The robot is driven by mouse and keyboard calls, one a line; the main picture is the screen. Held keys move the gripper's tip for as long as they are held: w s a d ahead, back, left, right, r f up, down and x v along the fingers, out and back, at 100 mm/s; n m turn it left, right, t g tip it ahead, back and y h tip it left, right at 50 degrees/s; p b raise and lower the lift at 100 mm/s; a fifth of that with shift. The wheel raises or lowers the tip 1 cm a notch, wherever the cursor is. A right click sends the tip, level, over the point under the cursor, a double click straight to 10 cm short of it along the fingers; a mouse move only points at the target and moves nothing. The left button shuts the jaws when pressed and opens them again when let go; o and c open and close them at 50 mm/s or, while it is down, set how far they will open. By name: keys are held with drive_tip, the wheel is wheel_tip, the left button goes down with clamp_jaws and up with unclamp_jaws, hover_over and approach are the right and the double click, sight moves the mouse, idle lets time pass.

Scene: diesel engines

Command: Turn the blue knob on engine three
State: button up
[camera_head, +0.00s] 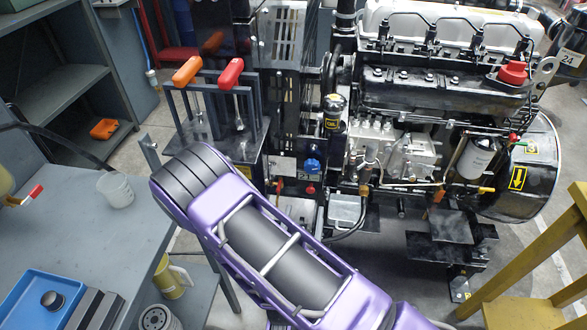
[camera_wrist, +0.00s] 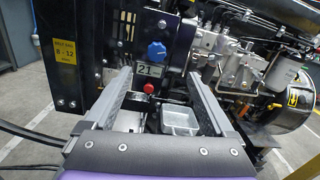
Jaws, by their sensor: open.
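A blue knob (camera_head: 313,165) sits on the dark panel at the left end of the engine (camera_head: 440,90), right of a small number plate. In the wrist view the blue knob (camera_wrist: 157,50) is just beyond my gripper (camera_wrist: 160,76), roughly centred between the fingers and apart from them. My gripper is open, with nothing between its fingertips. In the head view my purple arm crosses the lower middle and my gripper cannot be made out. The plate below the knob (camera_wrist: 148,70) reads 21. No marking showing "three" is legible.
A red button (camera_wrist: 149,88) sits below the knob, and a grey tray (camera_wrist: 180,122) lies under it. Orange and red lever handles (camera_head: 231,74) stand left of the panel. A workbench (camera_head: 120,230) with a cup is at left; a yellow stand (camera_head: 530,270) is at right.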

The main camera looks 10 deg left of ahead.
sight(312, 169)
drive_tip(key=w, duration=0.5)
drive_tip(key=w+b, duration=0.1)
drive_tip(key=w, duration=0.5)
drive_tip(key=w+f, duration=0.1)
drive_tip(key=w, duration=0.4)
drive_tip(key=shift+w+d, duration=0.2)
drive_tip(key=shift+d, duration=0.1)
drive_tip(key=c, duration=1.4)
